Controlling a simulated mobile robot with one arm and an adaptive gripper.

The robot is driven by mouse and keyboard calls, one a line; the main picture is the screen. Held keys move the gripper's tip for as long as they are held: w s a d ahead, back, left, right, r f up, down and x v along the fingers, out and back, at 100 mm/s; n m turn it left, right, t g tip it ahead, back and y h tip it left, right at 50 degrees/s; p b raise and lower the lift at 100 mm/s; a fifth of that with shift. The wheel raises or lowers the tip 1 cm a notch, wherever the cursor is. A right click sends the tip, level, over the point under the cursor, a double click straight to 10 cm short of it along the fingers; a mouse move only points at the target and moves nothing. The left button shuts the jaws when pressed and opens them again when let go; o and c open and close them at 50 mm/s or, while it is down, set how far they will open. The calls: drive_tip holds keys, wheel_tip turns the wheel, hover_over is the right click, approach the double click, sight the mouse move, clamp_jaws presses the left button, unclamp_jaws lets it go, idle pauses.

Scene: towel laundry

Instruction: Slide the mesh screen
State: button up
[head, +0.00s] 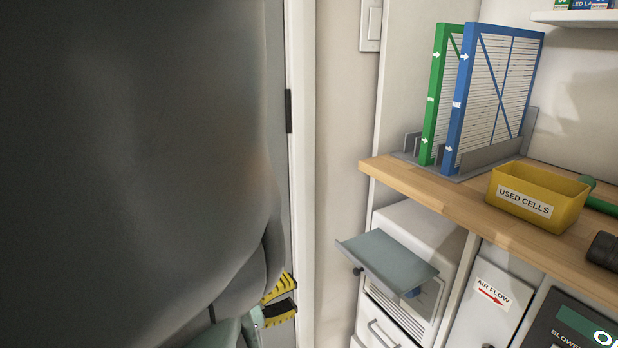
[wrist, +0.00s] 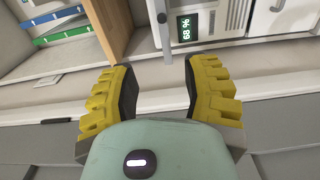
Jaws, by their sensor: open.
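My gripper (head: 283,301) shows its yellow ribbed fingers at the lower middle of the head view, beside the pale door frame. In the wrist view my gripper (wrist: 160,78) is open and empty, its fingers wide apart. A white unit (head: 418,224) stands below the wooden counter, with a tilted grey flap (head: 388,258) sticking out and a slatted front under it. The white unit (wrist: 225,15) is also at the top of the wrist view, with a small "68 %" display (wrist: 184,29). My gripper is apart from it. I cannot pick out a mesh screen for certain.
A wooden counter (head: 455,211) holds green (head: 435,95) and blue (head: 460,110) framed panels in a grey rack and a yellow "USED CELLS" bin (head: 537,197). An "AIR FLOW" panel (head: 489,303) is at lower right. A door frame (head: 301,170) stands near my gripper.

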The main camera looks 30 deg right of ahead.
drive_tip(key=d, duration=1.5)
drive_tip(key=shift+d+f, duration=0.35)
drive_tip(key=shift+d, duration=0.05)
drive_tip(key=shift+o, duration=0.3)
clamp_jaws()
